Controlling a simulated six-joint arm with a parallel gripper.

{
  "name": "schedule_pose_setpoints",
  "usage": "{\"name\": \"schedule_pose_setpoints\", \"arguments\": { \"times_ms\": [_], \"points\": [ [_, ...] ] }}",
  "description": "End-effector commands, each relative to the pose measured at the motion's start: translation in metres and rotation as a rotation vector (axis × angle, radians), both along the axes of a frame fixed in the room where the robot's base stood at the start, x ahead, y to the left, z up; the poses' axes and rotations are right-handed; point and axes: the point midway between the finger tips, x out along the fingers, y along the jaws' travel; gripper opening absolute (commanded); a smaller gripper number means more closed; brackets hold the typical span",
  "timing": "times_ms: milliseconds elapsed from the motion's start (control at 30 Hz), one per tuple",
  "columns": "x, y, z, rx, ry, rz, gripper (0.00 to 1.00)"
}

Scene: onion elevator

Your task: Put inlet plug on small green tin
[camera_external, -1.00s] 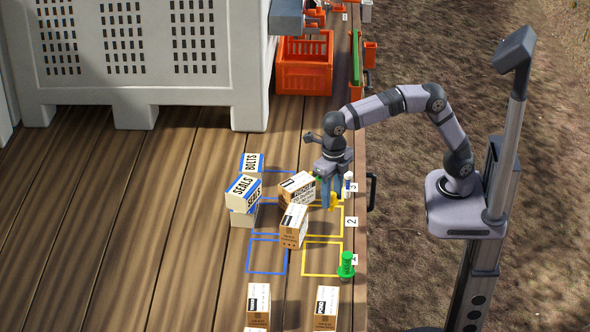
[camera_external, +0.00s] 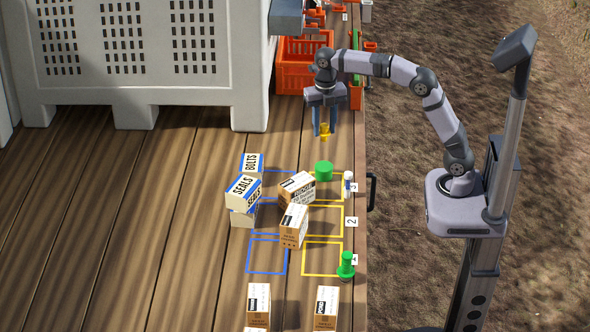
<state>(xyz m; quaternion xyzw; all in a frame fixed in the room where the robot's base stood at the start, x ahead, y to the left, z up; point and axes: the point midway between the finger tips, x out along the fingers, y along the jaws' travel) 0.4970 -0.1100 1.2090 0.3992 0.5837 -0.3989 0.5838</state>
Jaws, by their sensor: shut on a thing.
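My gripper (camera_external: 324,124) points down with its blue fingers shut on a small yellow piece, which I take to be the inlet plug (camera_external: 325,133). It holds the plug in the air, toward the far end of the deck. A short green cylinder, which looks like the small green tin (camera_external: 324,169), stands by the far edge of the yellow outlined squares. In the picture it lies just below the plug, with a gap between them. The plug's fine shape is too small to tell.
Cardboard boxes (camera_external: 293,227) lean together left of the yellow squares, beside stacked Seals boxes (camera_external: 243,192). A white bottle (camera_external: 348,184) stands right of the tin. A green stepped piece (camera_external: 346,266) stands nearer. An orange crate (camera_external: 304,72) and a grey bin (camera_external: 150,65) are at the back.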

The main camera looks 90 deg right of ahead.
Motion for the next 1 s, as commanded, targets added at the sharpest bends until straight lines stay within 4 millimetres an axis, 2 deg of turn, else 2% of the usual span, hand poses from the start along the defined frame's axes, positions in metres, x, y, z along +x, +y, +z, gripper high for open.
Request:
{"name": "schedule_pose_setpoints", "arguments": {
  "times_ms": [267,600,1000],
  "points": [
    [-0.003,0.001,-0.005,0.001,0.001,0.023,0.09],
    [-0.003,0.001,-0.051,0.001,0.001,0.022,0.09],
    [-0.003,0.001,-0.072,0.001,0.003,0.022,0.09]
  ]
}}
